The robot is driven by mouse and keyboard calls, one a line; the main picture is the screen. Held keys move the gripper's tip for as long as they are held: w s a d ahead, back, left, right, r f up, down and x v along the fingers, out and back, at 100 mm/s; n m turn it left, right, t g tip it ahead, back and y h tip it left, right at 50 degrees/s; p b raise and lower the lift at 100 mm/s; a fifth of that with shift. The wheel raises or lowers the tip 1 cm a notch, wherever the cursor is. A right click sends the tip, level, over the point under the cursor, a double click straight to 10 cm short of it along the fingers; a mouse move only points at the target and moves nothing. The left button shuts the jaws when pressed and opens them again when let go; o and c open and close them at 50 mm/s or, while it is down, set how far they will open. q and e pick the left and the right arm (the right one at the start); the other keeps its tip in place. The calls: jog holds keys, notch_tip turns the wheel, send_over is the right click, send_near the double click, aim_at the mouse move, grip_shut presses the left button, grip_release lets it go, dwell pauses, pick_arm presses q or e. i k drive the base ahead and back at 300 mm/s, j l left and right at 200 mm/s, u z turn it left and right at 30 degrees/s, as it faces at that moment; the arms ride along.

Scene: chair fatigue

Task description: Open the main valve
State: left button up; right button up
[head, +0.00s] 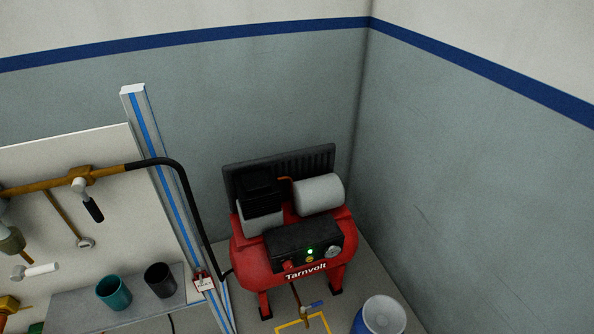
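A brass pipe (50,184) runs along the white panel at the left. A valve body (80,184) sits on it, with a black-gripped lever (93,208) hanging down and slightly right, across the pipe's line. A black hose (178,170) leads from the pipe's right end down toward the red compressor (300,255), which is labelled Tarnvolt and shows a green light. A small blue lever (315,303) shows on a pipe below the compressor. No label shows which valve is the main one. Neither of my grippers is in view.
A grey shelf (75,312) below the panel holds a teal cup (114,292) and a dark cup (160,280). A post (160,165) with blue stripes stands between panel and compressor. A blue-and-white drum (381,315) stands at the bottom. Walls meet behind the compressor.

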aim_at(90, 204)
jog(key=j+u, duration=0.1)
jog(key=u, duration=1.1)
jog(key=i+j+u, duration=0.15)
jog(key=u, duration=0.15)
jog(key=i+j+u, duration=0.25)
